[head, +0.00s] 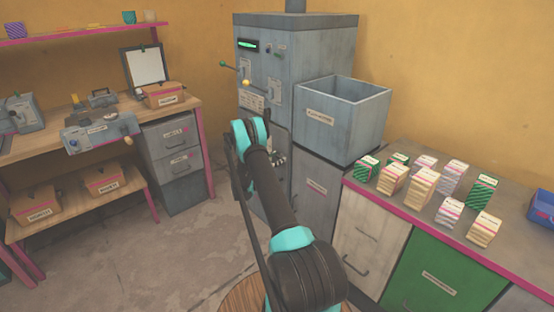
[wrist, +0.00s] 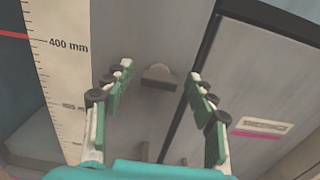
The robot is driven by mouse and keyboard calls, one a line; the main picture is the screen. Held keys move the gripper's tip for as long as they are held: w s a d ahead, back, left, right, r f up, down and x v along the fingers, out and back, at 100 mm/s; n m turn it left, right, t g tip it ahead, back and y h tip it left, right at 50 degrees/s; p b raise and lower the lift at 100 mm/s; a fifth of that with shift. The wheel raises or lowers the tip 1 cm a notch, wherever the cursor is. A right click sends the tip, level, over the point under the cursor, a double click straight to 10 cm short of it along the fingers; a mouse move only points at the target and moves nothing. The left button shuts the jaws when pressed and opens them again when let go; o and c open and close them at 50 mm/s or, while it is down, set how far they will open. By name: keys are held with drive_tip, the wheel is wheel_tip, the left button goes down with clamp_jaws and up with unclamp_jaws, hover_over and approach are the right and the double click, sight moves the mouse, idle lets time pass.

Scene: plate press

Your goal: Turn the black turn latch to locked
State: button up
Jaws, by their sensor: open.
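In the wrist view, my gripper (wrist: 160,70) is open, with one green-padded finger on each side of the picture and nothing held between them. In the head view, my gripper (head: 276,158) is mostly hidden behind my arm, in front of the lower part of the grey press cabinet (head: 295,55). The latch is not clear there.
A ruler strip marked 400 mm (wrist: 62,70) runs down the left in the wrist view; a dark gap borders the panel at right. An open grey bin (head: 335,115) stands right of the press. A counter (head: 415,225) holds several small stacks. Floor at left is clear.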

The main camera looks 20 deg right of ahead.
drive_tip(key=c, duration=1.2)
drive_tip(key=shift+o, duration=0.2)
drive_tip(key=shift+m, duration=0.3)
drive_tip(key=m, duration=0.4)
drive_tip(key=shift+s, duration=0.1)
drive_tip(key=m, duration=0.4)
drive_tip(key=shift+m, duration=0.4)
drive_tip(key=shift+s+d+f+m, duration=0.1)
drive_tip(key=shift+f+m, duration=0.05)
drive_tip(key=shift+m, duration=1.95)
drive_tip(key=shift+s+f+m, duration=0.1)
drive_tip(key=shift+m, duration=2)
